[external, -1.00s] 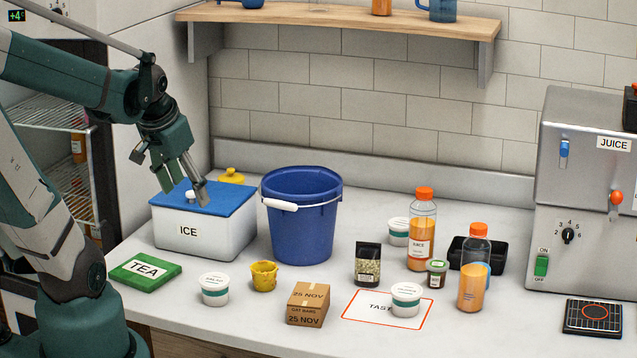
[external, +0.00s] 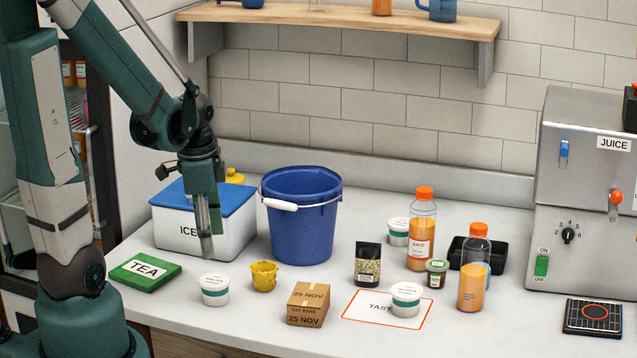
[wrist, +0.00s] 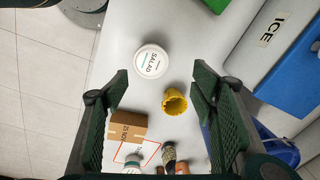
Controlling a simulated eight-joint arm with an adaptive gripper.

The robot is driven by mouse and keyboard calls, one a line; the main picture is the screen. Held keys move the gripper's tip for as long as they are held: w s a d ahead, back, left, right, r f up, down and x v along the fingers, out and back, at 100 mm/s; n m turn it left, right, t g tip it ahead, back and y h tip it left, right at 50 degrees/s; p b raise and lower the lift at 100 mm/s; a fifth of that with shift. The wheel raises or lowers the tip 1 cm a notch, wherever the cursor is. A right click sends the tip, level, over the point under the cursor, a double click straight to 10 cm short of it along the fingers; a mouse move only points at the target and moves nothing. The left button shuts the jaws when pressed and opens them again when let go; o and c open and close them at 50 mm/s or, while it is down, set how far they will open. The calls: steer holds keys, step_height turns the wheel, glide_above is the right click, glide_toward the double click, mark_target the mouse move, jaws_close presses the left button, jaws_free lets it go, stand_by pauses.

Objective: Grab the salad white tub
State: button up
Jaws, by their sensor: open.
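The salad white tub (external: 215,290) stands upright near the front edge of the counter, between the green TEA box and the yellow cup. In the wrist view its white lid marked SALAD (wrist: 151,61) lies beyond the fingertips, roughly between the two fingers. My gripper (external: 207,250) points down in front of the ICE box, above and a little behind the tub and apart from it. In the wrist view my gripper (wrist: 160,85) is open, with nothing between its fingers.
A yellow cup (external: 264,276) stands just right of the tub, and a cardboard box (external: 308,304) beyond it. The green TEA box (external: 145,270) lies to the left. The ICE box (external: 230,237) and blue bucket (external: 302,230) stand behind. Another white tub (external: 406,300) is on the TASTE mat (external: 357,308).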

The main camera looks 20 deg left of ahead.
mark_target(214, 281)
steer(key=shift+s+d+f+m+g, duration=0.15)
steer(key=shift+d+f+m+g, duration=0.05)
steer(key=shift+f+m, duration=0.3)
steer(key=shift+s+d+f+m+g, duration=0.1)
steer(key=shift+d+f+m+g, duration=0.1)
steer(key=shift+f+m, duration=0.3)
steer(key=shift+s+d+f+m+g, duration=0.2)
steer(key=shift+f+m, duration=0.1)
steer(key=shift+f, duration=0.35)
steer(key=shift+f, duration=0.15)
steer(key=shift+w+f+b, duration=0.1)
steer(key=shift+f+b, duration=0.2)
steer(key=shift+f, duration=0.85)
steer(key=shift+f, duration=0.15)
steer(key=shift+w+f+b, duration=0.1)
steer(key=shift+f+b, duration=0.75)
steer(key=shift+f, duration=1.6)
steer(key=shift+c, duration=0.6)
steer(key=c, duration=0.8)
